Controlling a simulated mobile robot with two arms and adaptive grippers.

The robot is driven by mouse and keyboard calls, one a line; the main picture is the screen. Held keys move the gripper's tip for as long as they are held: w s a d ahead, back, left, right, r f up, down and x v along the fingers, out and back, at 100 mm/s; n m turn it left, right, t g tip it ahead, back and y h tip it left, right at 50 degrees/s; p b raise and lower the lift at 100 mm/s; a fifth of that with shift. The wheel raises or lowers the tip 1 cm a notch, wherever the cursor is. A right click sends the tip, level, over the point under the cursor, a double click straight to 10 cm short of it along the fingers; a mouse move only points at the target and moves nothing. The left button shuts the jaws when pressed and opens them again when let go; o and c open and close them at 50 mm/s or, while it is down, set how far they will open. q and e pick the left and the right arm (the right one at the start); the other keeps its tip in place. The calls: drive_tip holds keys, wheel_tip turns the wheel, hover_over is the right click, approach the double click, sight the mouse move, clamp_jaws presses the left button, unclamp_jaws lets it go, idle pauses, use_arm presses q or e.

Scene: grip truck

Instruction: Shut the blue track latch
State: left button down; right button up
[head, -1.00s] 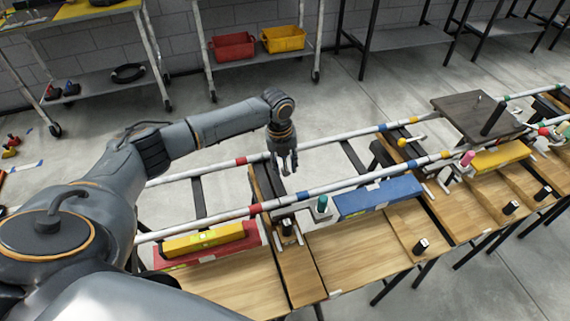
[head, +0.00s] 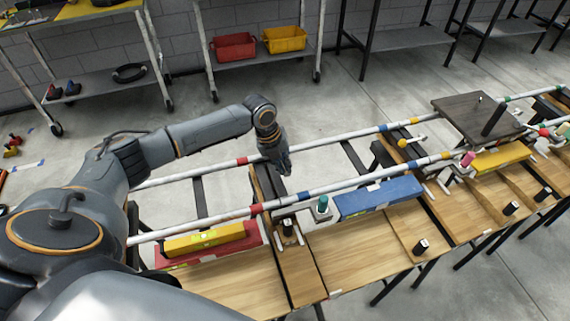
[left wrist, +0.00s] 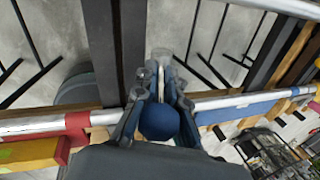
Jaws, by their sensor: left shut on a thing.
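The blue track latch shows in the left wrist view as a round blue knob (left wrist: 159,121) between the fingers of my left gripper (left wrist: 160,88). A pale rod lies just beyond it. In the head view, my left gripper (head: 284,172) points down over the dark cross-beam between the two rails, near the red bands, and its fingers look closed. There the knob is hidden by the gripper. My right gripper is not in view.
Two white rails (head: 340,186) run across the wooden benches. A blue box (head: 378,198), a yellow block (head: 203,238) and a red block (head: 250,238) lie along the near rail. Another latch with a yellow knob (head: 402,143) stands further right, near a dark platform (head: 470,118).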

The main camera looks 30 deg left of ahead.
use_arm(q)
drive_tip(key=shift+s+a+f+t+h+b, duration=0.2)
drive_tip(key=shift+s+f+t+h+b, duration=0.2)
drive_tip(key=shift+f+t+h+b, duration=0.1)
drive_tip(key=t+b, duration=0.1)
drive_tip(key=h+b, duration=0.1)
drive_tip(key=b, duration=0.1)
drive_tip(key=shift+s+a+f+t+h, duration=0.2)
drive_tip(key=shift+f+t+h, duration=0.1)
drive_tip(key=shift+t, duration=0.1)
drive_tip(key=shift+s+r+t+h+b, duration=0.15)
drive_tip(key=shift+t+h+b, duration=0.25)
drive_tip(key=shift+b, duration=0.6)
drive_tip(key=c, duration=1.5)
unclamp_jaws()
drive_tip(key=shift+o, duration=0.5)
drive_tip(key=shift+w, duration=0.2)
drive_tip(key=shift+r, duration=0.1)
